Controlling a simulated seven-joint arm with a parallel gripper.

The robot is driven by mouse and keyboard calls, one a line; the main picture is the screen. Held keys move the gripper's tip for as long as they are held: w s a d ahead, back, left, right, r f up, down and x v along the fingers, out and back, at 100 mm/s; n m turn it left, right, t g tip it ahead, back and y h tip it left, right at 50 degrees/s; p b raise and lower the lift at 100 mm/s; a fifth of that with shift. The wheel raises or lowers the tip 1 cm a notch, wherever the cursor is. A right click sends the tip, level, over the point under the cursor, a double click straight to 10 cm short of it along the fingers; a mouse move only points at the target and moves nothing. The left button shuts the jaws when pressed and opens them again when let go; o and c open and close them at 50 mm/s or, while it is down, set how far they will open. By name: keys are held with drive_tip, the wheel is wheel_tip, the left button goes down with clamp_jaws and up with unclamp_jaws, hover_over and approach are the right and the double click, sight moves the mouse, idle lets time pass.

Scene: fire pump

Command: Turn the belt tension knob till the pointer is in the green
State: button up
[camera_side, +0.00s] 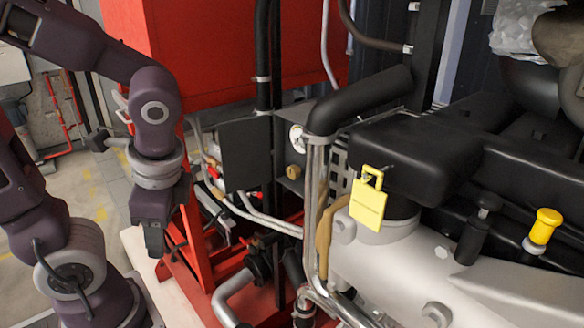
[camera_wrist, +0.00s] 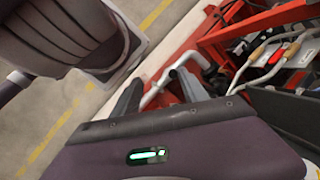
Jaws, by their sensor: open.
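My gripper (camera_side: 155,240) hangs down at the left of the red frame in the side view. In the wrist view its two fingers (camera_wrist: 157,88) are apart with nothing held between them. I cannot make out a belt tension knob for certain in either view. A small round white-faced dial (camera_side: 298,138) sits beside the black pipe, well to the right of my gripper; its pointer and any green zone are too small to read. A yellow knob-like cap (camera_side: 545,226) stands on the engine at the far right; I cannot tell whether it is the knob.
The red steel frame (camera_side: 196,240) is close on the right of my gripper. A grey engine casing (camera_side: 400,265) with a yellow tag (camera_side: 368,203) and a thick black pipe (camera_side: 360,100) fill the right. A red tank (camera_side: 230,50) stands behind. Hoses and pipes crowd the middle.

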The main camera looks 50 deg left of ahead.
sight(291, 175)
drive_tip(key=w+a+m+g+y, duration=0.1)
drive_tip(key=w+a+m+y, duration=0.6)
drive_tip(key=a+m+y, duration=0.75)
drive_tip(key=w+d+f+n+t+h, duration=0.2)
drive_tip(key=w+n+t+h, duration=0.2)
drive_tip(key=w+n+t, duration=0.3)
drive_tip(key=w+d+f+n+t+h, duration=0.2)
drive_tip(key=w+n+t, duration=0.6)
drive_tip(key=n, duration=0.7)
drive_tip(key=w+d+f+n+t+h, duration=0.2)
drive_tip(key=w+d+n+t+h, duration=0.2)
drive_tip(key=w+n, duration=0.5)
drive_tip(key=shift+w+d+f+n+t+h, duration=0.15)
drive_tip(key=shift+w+n+t+h, duration=0.05)
drive_tip(key=shift+n+t+h, duration=0.55)
drive_tip(key=shift+w+d+f+n+t+h, duration=0.15)
drive_tip(key=shift+n+t+h, duration=0.35)
drive_tip(key=shift+t, duration=0.45)
drive_tip(key=shift+w+a+r, duration=0.1)
drive_tip(key=shift+w+r, duration=0.05)
drive_tip(key=shift+w, duration=0.15)
drive_tip(key=shift+c, duration=0.4)
clamp_jaws()
